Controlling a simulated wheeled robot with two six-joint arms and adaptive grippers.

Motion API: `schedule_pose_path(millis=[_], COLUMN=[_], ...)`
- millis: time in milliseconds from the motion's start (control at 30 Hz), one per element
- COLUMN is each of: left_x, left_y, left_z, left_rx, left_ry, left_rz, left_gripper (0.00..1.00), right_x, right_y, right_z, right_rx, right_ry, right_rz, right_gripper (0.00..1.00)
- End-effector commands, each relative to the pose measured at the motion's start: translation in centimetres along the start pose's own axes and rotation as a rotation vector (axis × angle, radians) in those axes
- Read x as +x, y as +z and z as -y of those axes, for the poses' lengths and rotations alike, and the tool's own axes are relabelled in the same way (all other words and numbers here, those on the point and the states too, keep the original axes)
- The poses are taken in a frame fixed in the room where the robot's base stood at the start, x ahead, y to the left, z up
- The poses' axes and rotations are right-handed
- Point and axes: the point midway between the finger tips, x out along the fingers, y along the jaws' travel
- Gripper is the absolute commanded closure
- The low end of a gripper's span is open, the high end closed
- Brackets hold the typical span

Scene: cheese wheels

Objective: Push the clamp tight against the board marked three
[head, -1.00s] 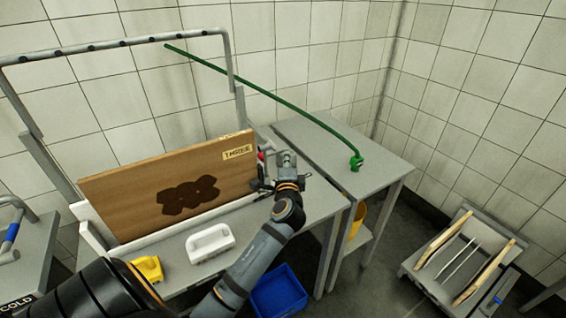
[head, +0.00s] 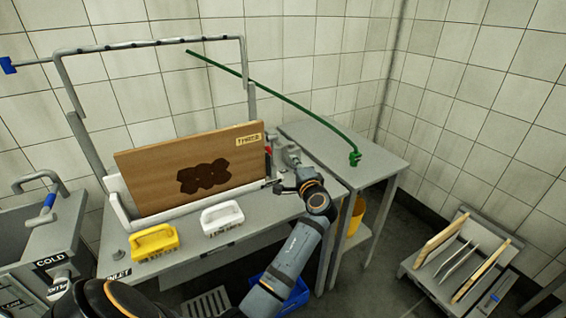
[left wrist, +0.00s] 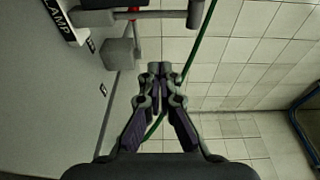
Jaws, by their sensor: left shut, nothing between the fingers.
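The brown board marked THREE (head: 150,170) stands upright in a pale holder (head: 118,205) on the grey bench, with a dark stain on its face. The grey clamp (head: 285,148), with a red part, is at the board's right end. I cannot tell whether it touches the board. In the left wrist view, the clamp's grey block (left wrist: 118,54) and bar are at upper left, beside a label ending in AMP. My left gripper (head: 296,164) is beside the clamp. Its fingers (left wrist: 158,72) are shut and empty, to the right of the block. My right gripper is out of view.
A yellow brush (head: 154,243) and a white brush (head: 222,218) lie in front of the board. A blue crate (head: 290,295) is below the bench.

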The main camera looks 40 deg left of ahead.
Motion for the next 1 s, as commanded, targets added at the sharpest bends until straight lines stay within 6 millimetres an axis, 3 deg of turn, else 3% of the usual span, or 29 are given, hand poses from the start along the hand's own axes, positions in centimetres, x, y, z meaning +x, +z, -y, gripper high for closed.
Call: schedule_pose_path(millis=[33,100,333,833,1000], left_x=[-0.2,-0.5,0.1,9.5,8.4], left_y=[-1.1,-1.8,-1.8,-0.8,1.4], left_z=[-0.3,0.3,0.9,1.0,1.1], left_rx=[-0.006,-0.004,0.001,0.0,0.001], left_ry=[0.0,-0.006,-0.013,-0.012,-0.01], left_rz=[0.04,0.08,0.096,0.097,0.094], left_gripper=[1.0,1.0,1.0,1.0,1.0], right_x=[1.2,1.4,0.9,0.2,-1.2], right_y=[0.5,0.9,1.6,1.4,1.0], right_z=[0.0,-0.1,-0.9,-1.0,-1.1], right_rx=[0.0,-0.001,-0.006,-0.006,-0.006], right_ry=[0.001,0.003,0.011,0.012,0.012], right_rz=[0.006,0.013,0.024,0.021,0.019], right_gripper=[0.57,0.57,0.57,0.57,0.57])
